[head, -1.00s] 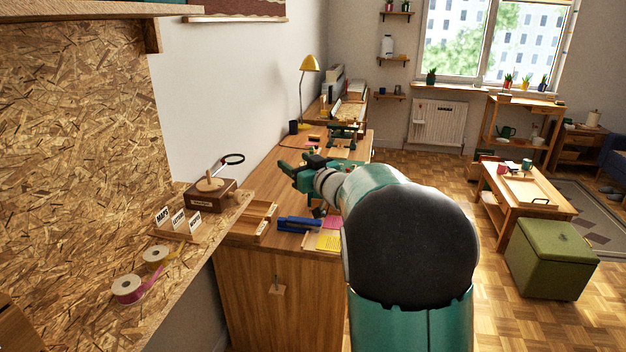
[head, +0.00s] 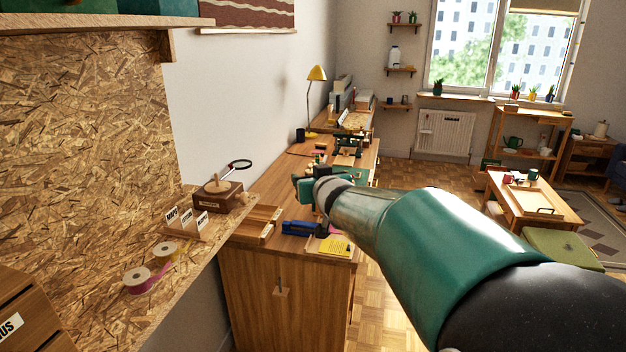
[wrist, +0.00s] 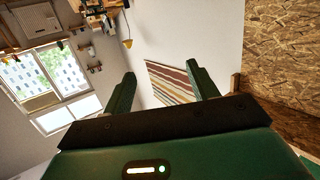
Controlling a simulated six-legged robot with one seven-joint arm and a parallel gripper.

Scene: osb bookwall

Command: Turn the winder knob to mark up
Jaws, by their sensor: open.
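A dark brown box (head: 214,199) with a round, light wooden knob (head: 216,185) on top stands on the chipboard shelf at left in the head view. It may be the winder; its label and any mark are too small to read. My gripper (head: 300,188) is to the right of the box, over the desk, and apart from it. In the wrist view my gripper (wrist: 160,78) shows two green fingers spread wide with nothing between them. That view faces the wall and window, and the box is not seen there.
A magnifier (head: 240,165) sticks out behind the box. Label cards (head: 187,221) and ribbon spools (head: 138,280) stand nearer on the shelf (head: 205,250). The desk (head: 255,262) holds a blue stapler (head: 299,228), yellow notes (head: 337,246) and a yellow lamp (head: 317,74).

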